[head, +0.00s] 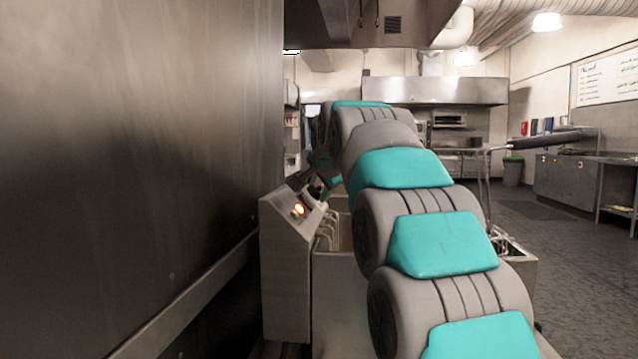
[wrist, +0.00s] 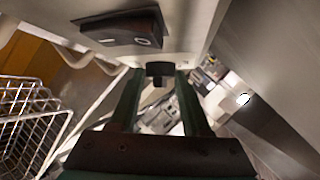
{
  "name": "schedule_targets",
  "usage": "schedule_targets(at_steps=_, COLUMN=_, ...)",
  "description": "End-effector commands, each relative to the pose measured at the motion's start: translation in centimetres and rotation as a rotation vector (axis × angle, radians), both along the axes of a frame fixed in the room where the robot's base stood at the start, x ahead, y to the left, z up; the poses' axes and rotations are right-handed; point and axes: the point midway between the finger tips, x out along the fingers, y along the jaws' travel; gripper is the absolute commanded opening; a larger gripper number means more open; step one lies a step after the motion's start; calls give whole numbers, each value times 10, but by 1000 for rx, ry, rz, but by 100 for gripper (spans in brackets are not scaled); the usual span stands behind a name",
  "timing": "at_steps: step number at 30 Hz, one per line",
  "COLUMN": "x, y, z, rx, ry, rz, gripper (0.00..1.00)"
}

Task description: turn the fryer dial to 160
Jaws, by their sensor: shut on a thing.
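The fryer (head: 286,275) stands left of my arm in the head view, with a sloped steel control panel and a small orange-lit switch (head: 298,210). My gripper (head: 317,187) is at the top of that panel, small and partly hidden by my arm. In the wrist view, my gripper (wrist: 160,74) has its two green fingers on either side of a small dark dial (wrist: 160,69) on the panel and is shut on it. The dial's markings and its setting cannot be read. A dark rocker switch (wrist: 122,29) sits on the panel to the upper left.
A wire fryer basket (wrist: 28,122) is at the left in the wrist view. The basket's dark handle (head: 546,140) sticks out to the right in the head view. A large steel wall (head: 130,150) closes off the left side. Open floor (head: 560,240) lies to the right.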

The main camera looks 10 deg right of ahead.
Motion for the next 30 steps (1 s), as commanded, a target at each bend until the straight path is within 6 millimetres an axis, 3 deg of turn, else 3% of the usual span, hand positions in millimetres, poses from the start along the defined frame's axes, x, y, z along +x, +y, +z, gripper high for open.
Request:
schedule_targets(at_steps=3, x=0, y=0, z=0, rx=0, ry=-1, rz=0, gripper=0)
schedule_targets(at_steps=4, x=0, y=0, z=0, rx=0, ry=-1, rz=0, gripper=50)
schedule_targets(at_steps=11, x=0, y=0, z=0, rx=-1, ry=-1, rz=1, gripper=75)
schedule_targets(at_steps=22, x=-3, y=0, z=2, rx=0, ry=-2, rz=1, gripper=77)
schedule_targets(at_steps=30, x=-31, y=0, z=19, rx=0, ry=-5, rz=1, gripper=77)
